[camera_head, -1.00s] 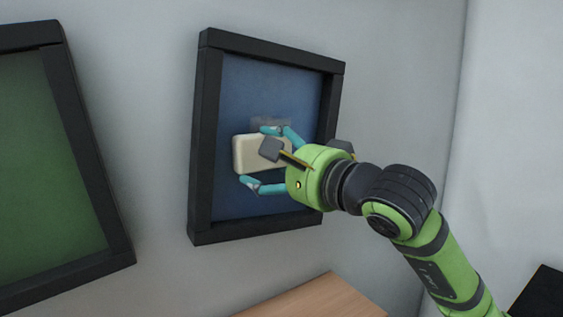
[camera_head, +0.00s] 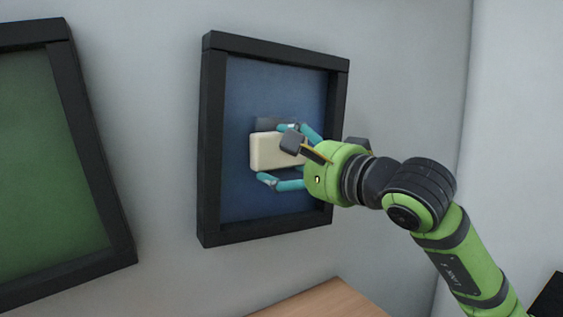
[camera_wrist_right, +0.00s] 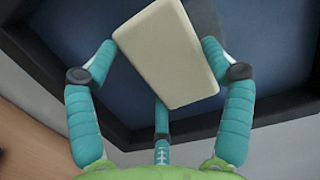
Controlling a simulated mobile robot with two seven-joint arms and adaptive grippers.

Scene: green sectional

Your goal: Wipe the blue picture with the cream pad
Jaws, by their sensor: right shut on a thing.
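The blue picture (camera_head: 260,90) hangs on the wall in a thick black frame, in the middle of the head view. My right gripper (camera_head: 283,156) is shut on the cream pad (camera_head: 268,152) and holds it in front of the middle of the picture. Whether the pad touches the surface I cannot tell. In the right wrist view the teal fingers (camera_wrist_right: 160,75) stand around the pad (camera_wrist_right: 168,50), with the blue surface (camera_wrist_right: 80,25) behind it. A dark grey patch (camera_head: 272,125) shows on the picture just above the pad. My left gripper is not in view.
A green picture (camera_head: 40,160) in a black frame hangs at the left. A wooden surface (camera_head: 335,300) lies below the blue picture. The black frame's raised edge (camera_head: 213,150) surrounds the blue area. A dark object shows at the lower right corner.

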